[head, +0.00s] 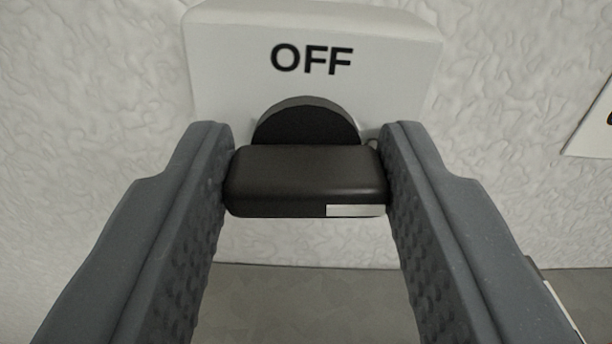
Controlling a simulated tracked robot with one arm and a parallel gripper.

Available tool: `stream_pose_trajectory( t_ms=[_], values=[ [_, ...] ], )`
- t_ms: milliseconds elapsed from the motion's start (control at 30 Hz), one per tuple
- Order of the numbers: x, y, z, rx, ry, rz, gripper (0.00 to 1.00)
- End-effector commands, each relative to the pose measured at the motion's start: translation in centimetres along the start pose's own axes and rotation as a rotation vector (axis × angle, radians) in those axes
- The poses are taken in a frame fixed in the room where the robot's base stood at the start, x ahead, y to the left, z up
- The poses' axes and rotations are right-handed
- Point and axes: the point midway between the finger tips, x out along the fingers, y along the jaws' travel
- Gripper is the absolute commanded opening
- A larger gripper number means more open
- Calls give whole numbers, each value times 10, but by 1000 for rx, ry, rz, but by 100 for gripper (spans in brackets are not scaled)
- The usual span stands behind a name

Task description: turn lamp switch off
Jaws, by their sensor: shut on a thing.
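The lamp switch is a white box (225,60) on the wall with the word OFF in black at its top. A black rotary knob (300,180) with a rounded base stands out from the box. Its bar handle lies level across the picture, with a light mark at the lower right of its front face. My gripper (306,178) has one grey finger at each end of the handle and is shut on it. The lower part of the box is hidden behind the knob and fingers.
The wall around the box is white and textured. Part of a white sign or panel (596,130) shows at the right edge. A grey surface (300,300) lies below the wall.

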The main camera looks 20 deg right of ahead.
Motion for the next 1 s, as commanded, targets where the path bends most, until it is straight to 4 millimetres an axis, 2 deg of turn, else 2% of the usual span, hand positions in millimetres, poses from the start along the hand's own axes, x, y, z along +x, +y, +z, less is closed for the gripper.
stream_pose_trajectory(
  t_ms=[200,1000],
  values=[
    [0,-1,6,-153,-4,0,15],
    [0,-3,6,-910,-5,0,15]
  ],
)
